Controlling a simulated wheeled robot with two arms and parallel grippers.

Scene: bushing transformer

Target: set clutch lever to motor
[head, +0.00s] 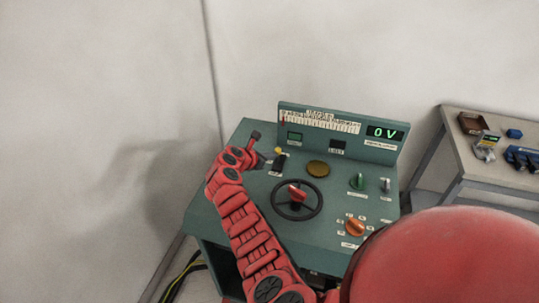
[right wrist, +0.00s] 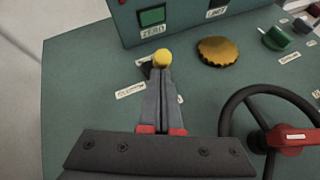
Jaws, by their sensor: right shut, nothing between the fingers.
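The clutch lever (head: 279,151) has a yellow ball knob and a dark base on the left part of the green console top. In the right wrist view its yellow knob (right wrist: 163,58) shows just beyond my fingertips. My right gripper (head: 267,158) is at the left side of the lever in the head view. In the right wrist view the right gripper (right wrist: 161,80) is shut, its grey fingers together and empty. The fingers hide part of the lever's base, and I cannot tell whether they touch it. My left gripper is not in view.
The console (head: 235,205) also carries a black handwheel (head: 315,201) with a red handle, a brass cap (head: 318,169), green and orange knobs, and a raised panel with a display (head: 385,133) reading 0 V. A side table (head: 455,125) with small items stands at the right.

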